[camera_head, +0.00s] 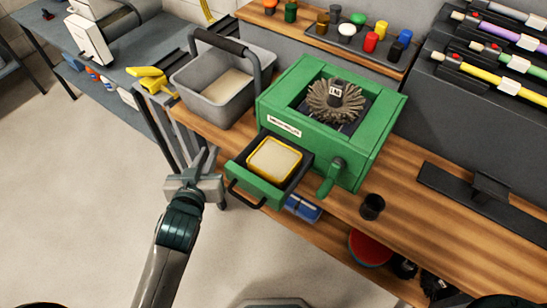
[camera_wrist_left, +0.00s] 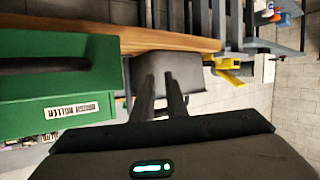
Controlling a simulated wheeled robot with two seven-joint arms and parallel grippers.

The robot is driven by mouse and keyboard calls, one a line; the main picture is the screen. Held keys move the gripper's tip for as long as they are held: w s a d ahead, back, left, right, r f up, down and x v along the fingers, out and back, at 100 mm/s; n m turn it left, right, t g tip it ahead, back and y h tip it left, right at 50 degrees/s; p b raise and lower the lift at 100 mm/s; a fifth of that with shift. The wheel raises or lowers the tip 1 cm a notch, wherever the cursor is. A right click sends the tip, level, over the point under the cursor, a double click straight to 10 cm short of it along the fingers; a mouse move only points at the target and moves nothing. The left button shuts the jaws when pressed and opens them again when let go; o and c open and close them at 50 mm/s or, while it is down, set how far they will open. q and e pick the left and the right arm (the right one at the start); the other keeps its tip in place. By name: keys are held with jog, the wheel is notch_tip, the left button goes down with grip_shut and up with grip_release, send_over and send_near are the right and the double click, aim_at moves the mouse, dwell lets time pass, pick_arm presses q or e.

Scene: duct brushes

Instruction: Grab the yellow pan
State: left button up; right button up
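The yellow pan (camera_head: 259,167) is a small square tray with a yellow rim and pale contents. It sits inside the pulled-out drawer (camera_head: 241,180) of a green box (camera_head: 340,138). My left gripper (camera_head: 207,154) is left of the drawer, apart from the pan and empty. In the left wrist view its two fingers (camera_wrist_left: 162,90) stand a little apart with nothing between them. That view shows green surfaces of the box and drawer (camera_wrist_left: 60,75) at the left, but not the pan. My right gripper is not in view.
A grey basket (camera_head: 185,82) with a dark handle stands left of the box. A brush (camera_head: 322,100) sits in the box top. A green crank (camera_head: 331,178) and a black cup (camera_head: 372,207) are at the right. The floor left of the bench is clear.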

pick_arm(q)
jog(key=w+d+r+m+t+h, duration=0.25)
jog(key=d+r+h, duration=0.35)
jog(key=r, duration=0.7)
jog(key=w+d+r+m+t+h, duration=0.15)
jog(key=d+r+t+h, duration=0.45)
jog(key=r, duration=0.8)
jog(key=s+d+r+m+g+h, duration=0.9)
jog(key=d+m+g+h, duration=0.25)
jog(key=m+g, duration=0.3)
jog(key=s+d+f+m+g+y, duration=0.25)
jog(key=s+d+m+g, duration=0.35)
jog(key=s+m+g, duration=0.7)
notch_tip(320, 180, down, 15)
jog(key=w+a+n+g+y, duration=0.1)
jog(key=w+a+y, duration=0.15)
jog(key=y, duration=1.15)
jog(key=w+a+f+n+t+y, duration=0.3)
jog(key=w+a+n+t+y, duration=0.2)
jog(key=w+a+y, duration=0.3)
jog(key=w+a, duration=0.4)
jog(key=a, duration=0.1)
jog(key=shift+a+t, duration=0.15)
jog(key=shift+t, duration=0.25)
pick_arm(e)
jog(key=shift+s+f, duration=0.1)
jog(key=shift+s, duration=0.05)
